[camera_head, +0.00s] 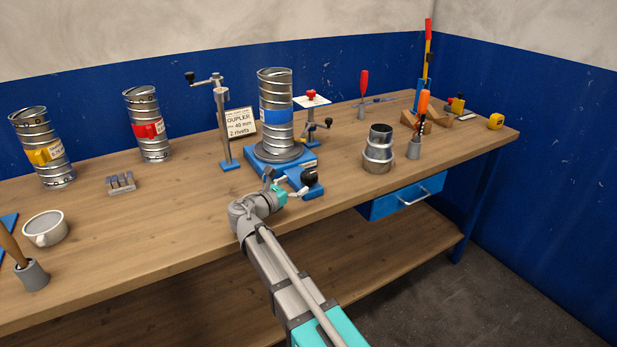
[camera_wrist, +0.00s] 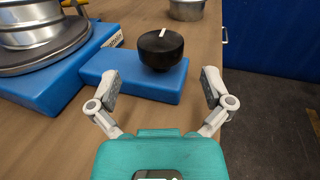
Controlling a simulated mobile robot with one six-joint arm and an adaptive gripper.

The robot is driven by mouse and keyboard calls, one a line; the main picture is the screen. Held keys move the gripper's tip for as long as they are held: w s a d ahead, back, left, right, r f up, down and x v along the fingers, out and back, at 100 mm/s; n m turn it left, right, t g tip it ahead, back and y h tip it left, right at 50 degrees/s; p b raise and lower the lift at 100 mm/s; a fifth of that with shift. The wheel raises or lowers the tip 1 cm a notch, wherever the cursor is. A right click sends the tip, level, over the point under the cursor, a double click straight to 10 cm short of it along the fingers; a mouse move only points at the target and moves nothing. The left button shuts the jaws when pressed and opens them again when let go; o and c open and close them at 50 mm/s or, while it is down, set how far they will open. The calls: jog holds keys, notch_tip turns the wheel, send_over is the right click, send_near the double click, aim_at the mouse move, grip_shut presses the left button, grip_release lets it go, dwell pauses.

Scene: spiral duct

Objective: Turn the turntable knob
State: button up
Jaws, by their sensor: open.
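The turntable knob (camera_head: 309,177) is a black round knob on the blue arm of the turntable base (camera_head: 262,163). In the wrist view the knob (camera_wrist: 160,50) has a white line on top and sits between and beyond my fingertips. My gripper (camera_wrist: 161,85) is open and empty, its fingers spread wide on either side in front of the knob, not visibly touching it. In the head view my gripper (camera_head: 280,187) is just left of the knob. The grey turntable disc (camera_head: 278,153) carries a spiral duct with a blue band (camera_head: 276,117).
A metal reducer (camera_head: 378,155) stands to the right. Two more ducts (camera_head: 148,125) (camera_head: 42,148) stand on the left. The bench's front edge runs below my gripper.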

aim_at(303, 179)
jog(key=shift+x, duration=2.85)
jog(key=c, duration=1)
